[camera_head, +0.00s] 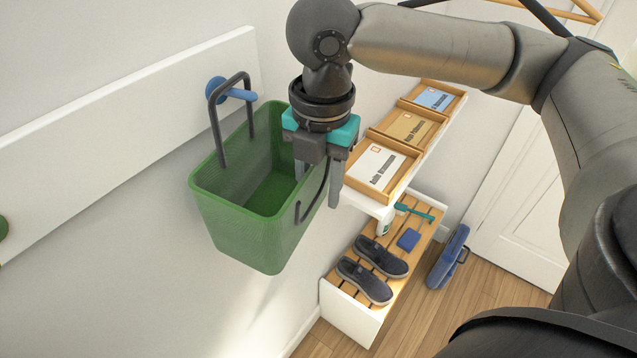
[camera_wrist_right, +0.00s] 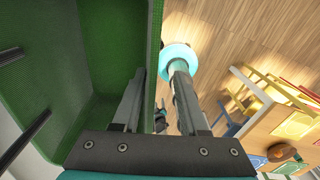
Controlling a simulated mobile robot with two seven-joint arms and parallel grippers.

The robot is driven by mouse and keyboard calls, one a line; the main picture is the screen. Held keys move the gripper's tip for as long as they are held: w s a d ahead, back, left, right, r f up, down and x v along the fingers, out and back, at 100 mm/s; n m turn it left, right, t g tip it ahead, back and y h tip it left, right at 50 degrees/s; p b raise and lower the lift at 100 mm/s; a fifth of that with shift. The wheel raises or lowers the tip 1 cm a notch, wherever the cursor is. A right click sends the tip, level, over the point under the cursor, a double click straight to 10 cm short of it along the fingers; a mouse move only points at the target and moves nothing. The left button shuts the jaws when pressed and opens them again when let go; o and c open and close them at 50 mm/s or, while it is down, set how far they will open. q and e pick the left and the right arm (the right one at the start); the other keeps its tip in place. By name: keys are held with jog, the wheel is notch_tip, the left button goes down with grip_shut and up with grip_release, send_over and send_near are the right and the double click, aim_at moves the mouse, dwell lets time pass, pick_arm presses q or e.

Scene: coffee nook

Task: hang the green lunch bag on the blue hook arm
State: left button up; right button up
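The green lunch bag (camera_head: 255,235) is an open basket-like bag, upright below the white wall rail. Its far dark handle (camera_head: 220,140) stands up, and the blue hook arm (camera_head: 238,94) shows through that loop. I cannot tell whether they touch. The near handle (camera_head: 300,211) hangs down at the bag's right side. My right gripper (camera_head: 320,185) is at the bag's right rim with its fingers apart. In the wrist view, the bag's wall (camera_wrist_right: 112,45) lies between the gripper's fingers (camera_wrist_right: 160,100), one inside and one outside. My left gripper is out of view.
The white rail (camera_head: 130,120) runs along the wall, with a green round piece (camera_head: 3,227) at the left edge. A shelf with labelled trays (camera_head: 380,168) is to the right. Below are a slatted bench with dark shoes (camera_head: 365,280) and a blue case (camera_head: 447,258) on the floor.

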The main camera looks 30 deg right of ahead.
notch_tip(320, 180, up, 15)
jog(key=p, duration=0.1)
jog(key=shift+s+d+p, duration=0.15)
jog(key=shift+p, duration=0.2)
